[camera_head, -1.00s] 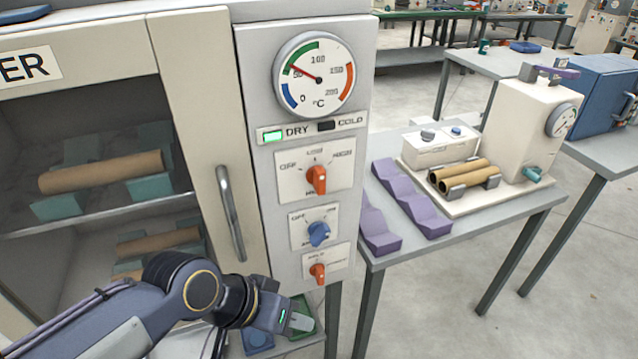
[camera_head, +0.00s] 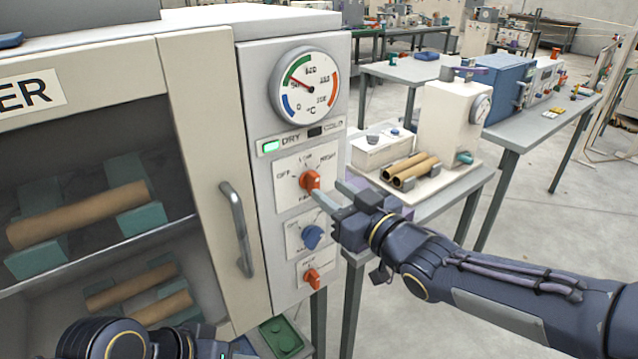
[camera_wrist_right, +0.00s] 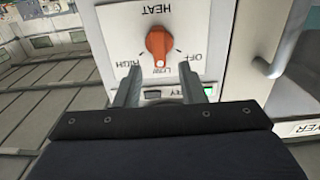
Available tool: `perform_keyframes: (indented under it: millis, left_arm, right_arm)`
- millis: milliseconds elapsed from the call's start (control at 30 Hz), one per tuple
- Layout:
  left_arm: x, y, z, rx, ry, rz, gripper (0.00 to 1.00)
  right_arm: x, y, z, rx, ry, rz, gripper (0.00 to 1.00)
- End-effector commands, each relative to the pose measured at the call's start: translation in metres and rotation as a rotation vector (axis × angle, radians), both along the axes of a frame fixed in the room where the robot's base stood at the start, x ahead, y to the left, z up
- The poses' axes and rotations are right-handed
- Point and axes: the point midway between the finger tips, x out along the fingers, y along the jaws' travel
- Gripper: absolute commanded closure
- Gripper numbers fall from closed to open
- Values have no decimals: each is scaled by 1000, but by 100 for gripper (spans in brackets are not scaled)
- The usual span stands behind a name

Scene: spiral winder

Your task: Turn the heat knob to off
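The orange heat knob (camera_head: 310,180) is the top knob on the dryer's front panel, among the marks OFF, LOW and HIGH. In the right wrist view the heat knob (camera_wrist_right: 159,45) shows upside down, under the HEAT label, its pointer toward LOW. My right gripper (camera_head: 333,194) is in front of the panel, just right of and below the knob. In the wrist view my right gripper (camera_wrist_right: 160,78) is open and empty, its two fingers apart and short of the knob. My left gripper (camera_head: 212,347) is at the bottom edge, mostly cut off.
A blue knob (camera_head: 312,237) and a lower orange knob (camera_head: 312,279) sit below. A gauge (camera_head: 304,86) and a lit green lamp (camera_head: 271,146) are above. The door handle (camera_head: 237,230) stands out at left. A table with a cream machine (camera_head: 447,115) is behind my right arm.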

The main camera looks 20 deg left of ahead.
Motion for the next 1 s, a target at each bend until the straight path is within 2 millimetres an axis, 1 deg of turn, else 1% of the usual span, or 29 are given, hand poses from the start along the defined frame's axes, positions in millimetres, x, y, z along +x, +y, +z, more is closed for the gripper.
perform_keyframes:
  millis: [33,233,367,600,867,900,1000]
  left_arm:
    - [0,0,4,0,0,0,64]
    - [0,0,8,0,0,0,64]
    - [0,0,9,0,0,0,64]
    - [0,0,9,0,0,0,64]
    - [0,0,9,0,0,0,64]
    - [0,0,9,0,0,0,64]
    - [0,0,8,0,0,0,64]
  right_arm:
    - [5,9,1,-1,1,3,64]
    - [20,27,1,-1,1,0,64]
    - [24,31,0,0,0,-1,64]
    - [25,31,0,1,1,-2,64]
    - [25,31,0,1,1,-2,98]
    - [25,31,0,1,1,-2,100]
    - [25,31,0,1,1,-2,100]
